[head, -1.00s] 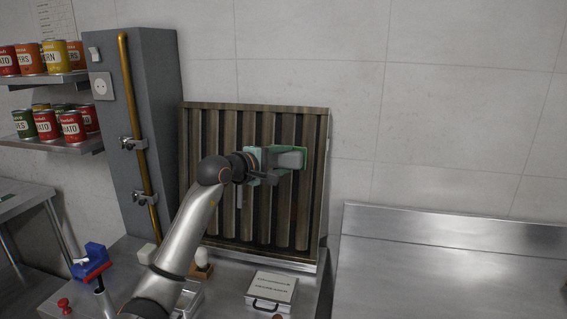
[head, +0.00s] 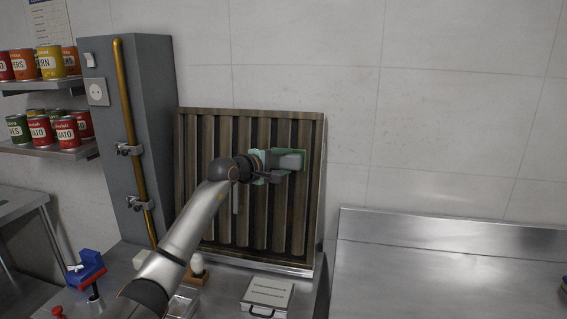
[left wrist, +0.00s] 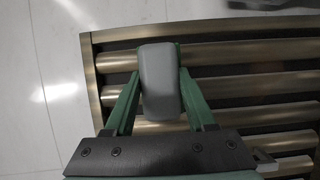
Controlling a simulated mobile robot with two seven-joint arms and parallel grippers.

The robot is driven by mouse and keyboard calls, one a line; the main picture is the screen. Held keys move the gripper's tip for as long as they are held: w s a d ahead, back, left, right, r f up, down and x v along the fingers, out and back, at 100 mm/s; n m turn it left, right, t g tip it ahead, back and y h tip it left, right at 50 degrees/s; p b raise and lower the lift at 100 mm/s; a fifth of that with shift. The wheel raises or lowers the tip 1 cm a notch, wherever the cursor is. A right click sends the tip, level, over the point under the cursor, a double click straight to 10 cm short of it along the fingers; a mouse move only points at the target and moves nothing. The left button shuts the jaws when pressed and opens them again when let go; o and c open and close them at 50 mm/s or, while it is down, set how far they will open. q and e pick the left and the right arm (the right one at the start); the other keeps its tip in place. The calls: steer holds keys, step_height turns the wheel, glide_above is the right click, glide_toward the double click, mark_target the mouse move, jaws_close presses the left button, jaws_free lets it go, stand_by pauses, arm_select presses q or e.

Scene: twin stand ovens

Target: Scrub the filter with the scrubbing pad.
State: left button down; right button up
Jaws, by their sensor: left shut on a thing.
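The filter (head: 254,230) is a brown metal panel with upright slats, leaning against the wall at the back of the counter. It also fills much of the left wrist view (left wrist: 235,52), its slats lying sideways there. My left gripper (head: 282,163) is at the filter's upper right. In the left wrist view its two green fingers (left wrist: 158,88) are shut on the grey grip of the scrubbing pad (left wrist: 158,75). A green edge of the pad shows beside the slats in the head view (head: 303,160). Whether the pad touches the slats is hard to tell. My right gripper is out of view.
A small labelled case (head: 268,293) lies on the counter below the filter. A white-topped item (head: 197,265) and a blue and red item (head: 88,270) stand to the left. A grey column with a brass pipe (head: 133,140) stands left of the filter.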

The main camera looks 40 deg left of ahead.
arm_select(q)
steer(key=shift+w, duration=0.15)
steer(key=shift+w+a, duration=0.15)
steer(key=shift+w, duration=0.05)
stand_by(0.5)
steer(key=shift+w+a+f, duration=0.15)
steer(key=shift+w+a, duration=0.15)
steer(key=shift+w, duration=0.25)
stand_by(0.7)
steer(key=shift+s, duration=0.1)
stand_by(0.3)
step_height(320, 180, down, 2)
steer(key=shift+s+d+f+b, duration=0.1)
steer(key=shift+f+b, duration=0.15)
steer(key=shift+b, duration=0.95)
steer(key=shift+s+f+b, duration=0.1)
steer(key=shift+f+b, duration=0.2)
steer(key=shift+f, duration=0.05)
